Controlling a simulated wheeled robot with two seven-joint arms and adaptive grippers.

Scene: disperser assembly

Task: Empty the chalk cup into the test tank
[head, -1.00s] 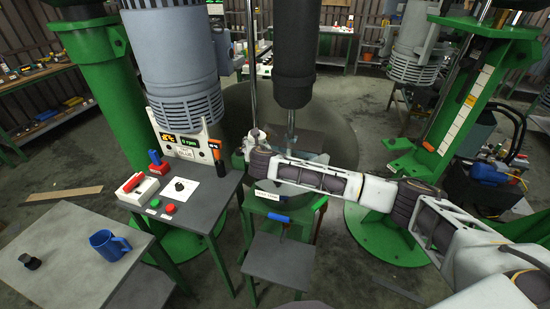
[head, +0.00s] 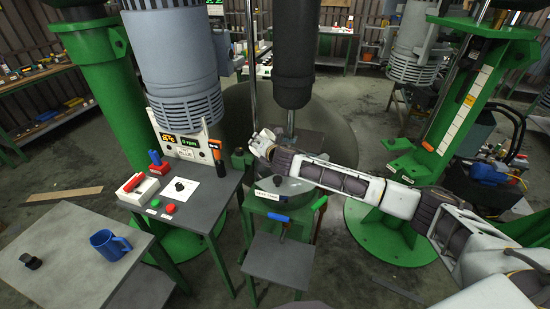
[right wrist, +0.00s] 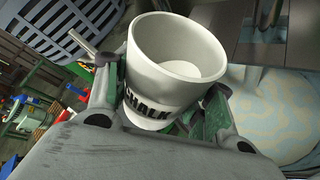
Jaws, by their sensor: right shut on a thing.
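The white chalk cup (right wrist: 150,100), marked CHALK, is held between the fingers of my right gripper (right wrist: 165,92). The wrist view looks into its mouth and shows a pale round patch inside; I cannot tell whether that is chalk or the bare bottom. In the head view my right gripper (head: 263,145) is above and a little left of the test tank (head: 292,187), partly hidden by my arm. A pale basin with bluish patterned contents, apparently the tank, shows at right in the wrist view (right wrist: 285,110), apart from the cup. My left gripper is not in view.
A grey motor housing (head: 180,70) hangs to the left and a dark vertical shaft housing (head: 294,60) stands just behind the gripper. A control table (head: 205,215) is left of the tank. A blue mug (head: 108,243) stands on the front left table.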

